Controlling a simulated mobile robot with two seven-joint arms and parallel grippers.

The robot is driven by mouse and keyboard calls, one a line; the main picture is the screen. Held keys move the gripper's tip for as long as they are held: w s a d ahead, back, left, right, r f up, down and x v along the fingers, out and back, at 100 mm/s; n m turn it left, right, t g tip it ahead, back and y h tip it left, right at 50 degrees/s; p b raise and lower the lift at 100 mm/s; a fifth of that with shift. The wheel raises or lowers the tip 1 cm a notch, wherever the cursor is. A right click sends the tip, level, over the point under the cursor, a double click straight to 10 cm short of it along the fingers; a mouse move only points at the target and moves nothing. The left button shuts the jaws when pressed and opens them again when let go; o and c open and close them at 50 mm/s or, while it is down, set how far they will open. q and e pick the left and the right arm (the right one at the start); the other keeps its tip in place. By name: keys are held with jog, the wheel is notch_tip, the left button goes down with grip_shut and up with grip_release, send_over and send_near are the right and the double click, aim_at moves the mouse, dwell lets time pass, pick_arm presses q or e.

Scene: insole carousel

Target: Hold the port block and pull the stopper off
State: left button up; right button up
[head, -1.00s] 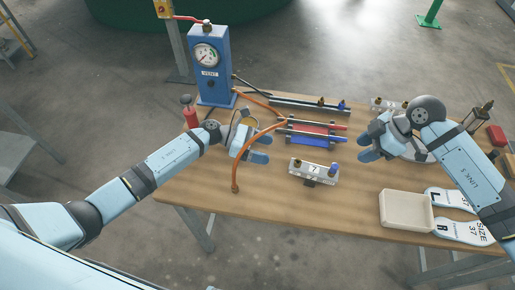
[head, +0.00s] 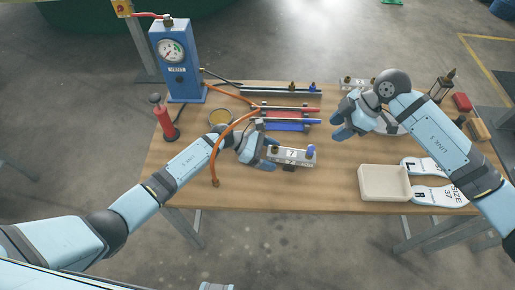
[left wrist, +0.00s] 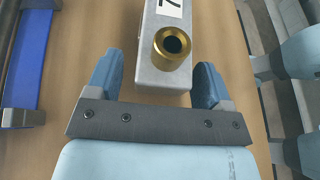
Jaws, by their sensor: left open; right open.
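The port block (head: 293,158) is a silver bar labelled 7, lying on the table. A blue stopper (head: 310,151) stands on its right end in the head view, and a brass port sits at the left end. My left gripper (head: 268,153) is at that left end. In the left wrist view the block's near end (left wrist: 160,80) and open brass port (left wrist: 172,42) lie between its two open fingers, with a gap on each side. The stopper is outside that view. My right gripper (head: 340,122) is open and empty, above the table to the right of the block.
A blue gauge post (head: 178,68), a red hand pump (head: 164,120) and an orange hose (head: 218,143) are on the left. Red and blue bars (head: 288,124) lie behind the block. A cream tray (head: 385,198) and insoles are at right. The table front is clear.

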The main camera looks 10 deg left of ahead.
pick_arm(q)
jog(key=shift+d+f, duration=0.25)
jog(key=shift+d, duration=0.3)
jog(key=c, duration=1.3)
jog(key=shift+o, duration=0.2)
pick_arm(e)
jog(key=shift+o, duration=0.6)
jog(key=a+n+h, duration=0.1)
jog(key=n, duration=0.3)
jog(key=a+n+h, duration=0.2)
jog(key=n, duration=0.2)
jog(key=a+f+n+h, duration=0.1)
jog(key=a+n, duration=0.1)
jog(key=n, duration=0.3)
jog(key=shift+s+h, duration=0.25)
jog(key=shift+h, duration=0.05)
jog(key=n, duration=0.1)
jog(key=n+h, duration=0.1)
jog(key=n, duration=0.1)
jog(key=shift+a+f+n+t, duration=0.15)
jog(key=shift+n+t, duration=0.15)
